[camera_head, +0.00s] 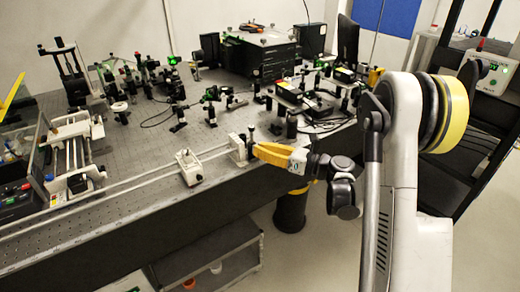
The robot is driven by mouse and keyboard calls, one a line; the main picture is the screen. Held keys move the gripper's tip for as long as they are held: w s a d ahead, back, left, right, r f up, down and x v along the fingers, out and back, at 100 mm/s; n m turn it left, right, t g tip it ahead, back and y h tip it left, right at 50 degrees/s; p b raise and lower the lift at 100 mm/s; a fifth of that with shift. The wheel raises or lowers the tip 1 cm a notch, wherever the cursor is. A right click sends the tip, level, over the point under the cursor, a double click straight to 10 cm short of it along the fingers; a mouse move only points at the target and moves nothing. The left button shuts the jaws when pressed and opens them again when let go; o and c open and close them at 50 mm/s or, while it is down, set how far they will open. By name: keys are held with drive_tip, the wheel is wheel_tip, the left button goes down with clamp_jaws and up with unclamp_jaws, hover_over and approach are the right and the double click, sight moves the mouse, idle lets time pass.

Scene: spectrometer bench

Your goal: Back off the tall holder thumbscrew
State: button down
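A pale holder (237,151) sits at the right end of a long rail along the bench's front edge. It looks like the taller of two pale holders on the rail. A small dark upright part (250,134), possibly its thumbscrew, shows at its right side. My gripper (256,150), with a yellow body, reaches in from the right, and its tips are right beside or touching that holder. The tips are too small to tell whether they are open or shut on anything. The second, lower pale holder (190,168) stands on the rail to the left.
The rail (130,184) runs left along the dark bench edge. Several black optical mounts, a large black box (255,58) and cables crowd the bench (150,155) behind. A device with a glass cover stands at left. A grey cabinet (205,260) is below.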

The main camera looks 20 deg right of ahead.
drive_tip(key=shift+n, duration=2.9)
drive_tip(key=shift+r, duration=0.1)
drive_tip(key=c, duration=1.4)
unclamp_jaws()
drive_tip(key=v, duration=1.2)
